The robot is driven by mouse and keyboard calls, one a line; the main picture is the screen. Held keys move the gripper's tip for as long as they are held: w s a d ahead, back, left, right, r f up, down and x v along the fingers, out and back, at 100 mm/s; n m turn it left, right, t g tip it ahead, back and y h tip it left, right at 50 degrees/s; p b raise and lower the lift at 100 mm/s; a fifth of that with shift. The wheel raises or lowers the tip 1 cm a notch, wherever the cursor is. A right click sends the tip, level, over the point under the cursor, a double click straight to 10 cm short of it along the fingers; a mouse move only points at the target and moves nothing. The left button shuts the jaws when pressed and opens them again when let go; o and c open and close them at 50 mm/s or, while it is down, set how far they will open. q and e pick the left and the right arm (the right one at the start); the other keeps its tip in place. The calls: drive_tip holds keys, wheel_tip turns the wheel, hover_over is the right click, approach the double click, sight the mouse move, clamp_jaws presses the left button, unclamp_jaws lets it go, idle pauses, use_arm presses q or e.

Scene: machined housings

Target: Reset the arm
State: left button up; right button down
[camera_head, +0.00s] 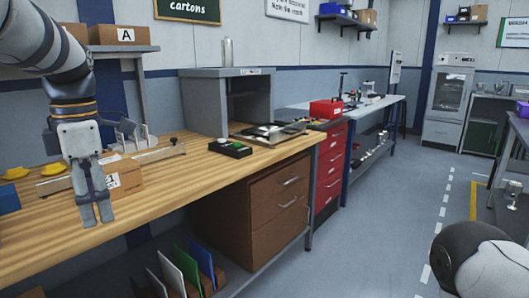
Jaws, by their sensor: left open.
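My left gripper (95,212) hangs pointing down above the front part of the wooden workbench (245,182), at the left of the head view. Its two grey fingers are open and I see nothing between them. A cardboard box (126,177) with a printed label sits on the bench just right of and behind the fingers. They look apart from it, though the gripper hides part of the box. A rounded part of my right arm (478,258) shows at the lower right. My right gripper is not in view.
A black tray with buttons (230,148) and a grey open cabinet (206,104) stand on the bench. Yellow pieces (15,173) lie at the left. Brown drawers (279,205) and upright coloured folders (187,268) are below. The bench front is clear; open floor (390,215) lies right.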

use_arm(q)
wheel_tip(320, 180, down, 15)
drive_tip(key=w+a+m+g, duration=0.1)
drive_tip(key=a+m, duration=0.2)
drive_tip(key=m, duration=0.1)
drive_tip(key=s+f+m, duration=0.5)
drive_tip(key=s+f, duration=0.1)
drive_tip(key=f, duration=0.7)
drive_tip(key=s+d+f+m, duration=0.2)
drive_tip(key=s+f+m, duration=0.4)
drive_tip(key=s+f, duration=0.45)
drive_tip(key=s+d+f+m, duration=0.1)
drive_tip(key=s+d+m, duration=0.2)
drive_tip(key=s, duration=0.7)
drive_tip(key=s+d+f+m+g, duration=0.1)
drive_tip(key=s+d+m, duration=0.2)
drive_tip(key=s+m, duration=0.4)
drive_tip(key=s, duration=0.3)
drive_tip(key=shift+s+d+f+h, duration=0.15)
drive_tip(key=shift+s+f+h, duration=0.05)
drive_tip(key=shift+h, duration=0.1)
